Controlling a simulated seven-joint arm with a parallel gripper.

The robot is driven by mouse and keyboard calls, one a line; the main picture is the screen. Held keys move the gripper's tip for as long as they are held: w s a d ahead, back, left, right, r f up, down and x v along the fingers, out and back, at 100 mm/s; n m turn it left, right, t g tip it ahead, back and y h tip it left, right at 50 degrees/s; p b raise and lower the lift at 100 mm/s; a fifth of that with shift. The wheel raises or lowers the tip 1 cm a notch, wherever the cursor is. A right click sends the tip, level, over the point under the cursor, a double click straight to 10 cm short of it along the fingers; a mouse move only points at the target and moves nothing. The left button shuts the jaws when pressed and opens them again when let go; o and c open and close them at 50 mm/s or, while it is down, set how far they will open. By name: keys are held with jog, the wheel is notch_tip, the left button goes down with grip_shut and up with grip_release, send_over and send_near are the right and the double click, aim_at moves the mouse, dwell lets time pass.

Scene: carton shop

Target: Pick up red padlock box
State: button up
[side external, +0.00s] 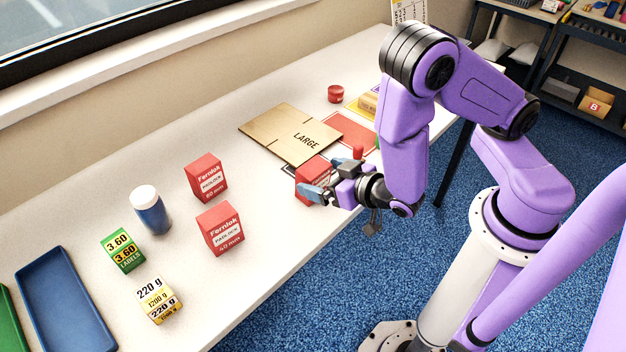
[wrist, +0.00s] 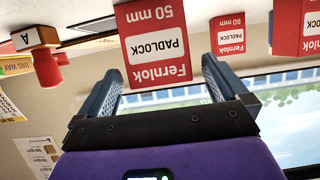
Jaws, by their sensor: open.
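Three red Fernlok padlock boxes stand on the table. The 50 mm padlock box (wrist: 156,45) fills the upper middle of the wrist view, upside down there, lined up with the gap between my fingers. In the side view this box (side external: 307,172) is partly hidden behind my gripper (side external: 316,191). My gripper is open, low at the table's front edge, its fingers (wrist: 162,78) close to the box; whether they flank it is unclear. A second box (side external: 206,176) and the 40 mm box (side external: 221,229) stand to the left. The wrist view also shows a 60 mm box (wrist: 228,36).
A flat LARGE carton (side external: 285,133) lies behind the near box. A red-handled stamp (wrist: 45,70) stands close by.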

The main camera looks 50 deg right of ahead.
jog(key=x, duration=0.5)
jog(key=shift+w, duration=0.4)
jog(key=c, duration=1.1)
